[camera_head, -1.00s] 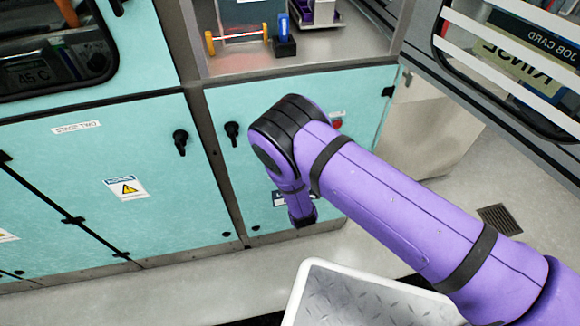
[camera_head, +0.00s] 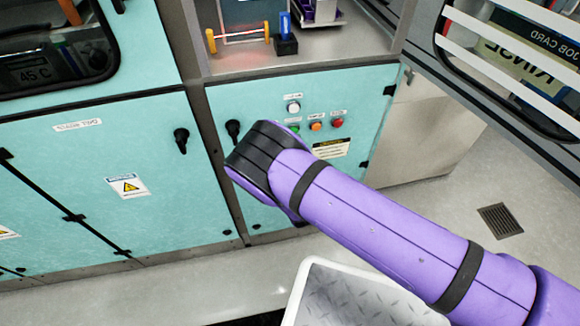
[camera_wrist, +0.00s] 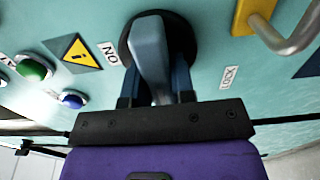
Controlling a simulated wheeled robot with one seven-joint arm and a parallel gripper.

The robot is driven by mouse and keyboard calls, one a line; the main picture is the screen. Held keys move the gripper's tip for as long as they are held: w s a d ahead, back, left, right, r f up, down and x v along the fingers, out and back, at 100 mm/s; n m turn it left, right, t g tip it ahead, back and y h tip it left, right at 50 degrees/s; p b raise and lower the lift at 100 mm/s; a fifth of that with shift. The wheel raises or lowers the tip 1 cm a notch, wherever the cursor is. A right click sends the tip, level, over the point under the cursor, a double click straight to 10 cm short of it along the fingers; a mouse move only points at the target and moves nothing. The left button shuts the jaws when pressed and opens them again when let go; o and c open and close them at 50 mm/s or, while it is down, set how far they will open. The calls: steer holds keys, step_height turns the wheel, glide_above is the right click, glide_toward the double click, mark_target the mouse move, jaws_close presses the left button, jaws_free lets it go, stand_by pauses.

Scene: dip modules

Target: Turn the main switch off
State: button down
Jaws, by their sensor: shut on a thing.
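In the wrist view, the main switch (camera_wrist: 150,50) has a grey-blue handle on a round black base, set in a teal panel. My gripper (camera_wrist: 157,85) is shut on this handle, with one dark finger on each side of it. A label (camera_wrist: 109,53) is left of the base, and a "LOCK" label (camera_wrist: 230,77) is to its right. In the head view my own purple arm hides the gripper and the switch.
A yellow padlock (camera_wrist: 252,13) with a metal shackle is close to the upper right of the switch. A green button (camera_wrist: 34,68) and a blue button (camera_wrist: 73,100) are to its left. In the head view, a white indicator (camera_head: 294,107) and a red button (camera_head: 337,122) show on the cabinet.

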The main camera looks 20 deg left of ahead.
steer(key=c, duration=1)
jaws_free()
steer(key=shift+o, duration=0.2)
steer(key=v, duration=1.1)
steer(key=shift+w+f, duration=0.1)
